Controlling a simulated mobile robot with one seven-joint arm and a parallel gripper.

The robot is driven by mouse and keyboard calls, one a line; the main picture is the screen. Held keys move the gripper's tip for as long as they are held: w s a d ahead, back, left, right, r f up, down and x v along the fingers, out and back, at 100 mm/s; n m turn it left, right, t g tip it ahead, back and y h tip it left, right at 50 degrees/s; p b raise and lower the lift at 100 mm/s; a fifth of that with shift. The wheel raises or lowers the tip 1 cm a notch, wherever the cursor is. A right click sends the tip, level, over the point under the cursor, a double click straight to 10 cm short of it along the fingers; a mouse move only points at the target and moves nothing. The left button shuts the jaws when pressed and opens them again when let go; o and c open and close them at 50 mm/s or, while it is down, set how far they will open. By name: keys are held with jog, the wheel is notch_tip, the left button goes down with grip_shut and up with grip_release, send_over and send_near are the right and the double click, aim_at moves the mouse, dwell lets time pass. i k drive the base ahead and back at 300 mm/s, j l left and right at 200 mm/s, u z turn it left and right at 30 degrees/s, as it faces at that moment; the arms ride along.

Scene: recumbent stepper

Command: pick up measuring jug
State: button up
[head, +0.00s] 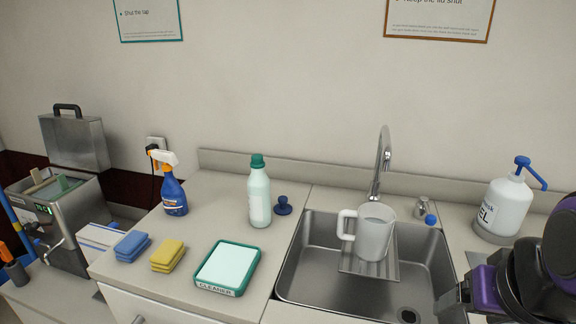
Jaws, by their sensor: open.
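The measuring jug (375,236) is a whitish, translucent-looking jug with its handle on the left side. It stands upright in the steel sink (290,272), on a ribbed rack (352,264) below the tap. My gripper (452,300) is at the lower right, over the sink's right edge, to the right of the jug and apart from it. It is open, with nothing seen between its fingers. My dark and purple arm hides part of the counter there.
The tap (382,160) rises behind the jug. A green-capped bottle (259,195), a spray bottle (173,190), sponges (168,256) and a green-rimmed tray (255,266) occupy the left counter.

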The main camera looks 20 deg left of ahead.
aim_at(376, 221)
jog(key=k+j, duration=0.1)
jog(key=j, duration=0.95)
jog(key=k+j, duration=0.15)
jog(key=j, duration=0.4)
jog(key=k+l, duration=0.1)
jog(key=l, duration=0.2)
jog(key=k+l, duration=0.15)
jog(key=l, duration=0.2)
jog(key=i+j, duration=0.15)
jog(key=j, duration=0.2)
jog(key=i+j, duration=0.1)
jog(key=j, duration=0.2)
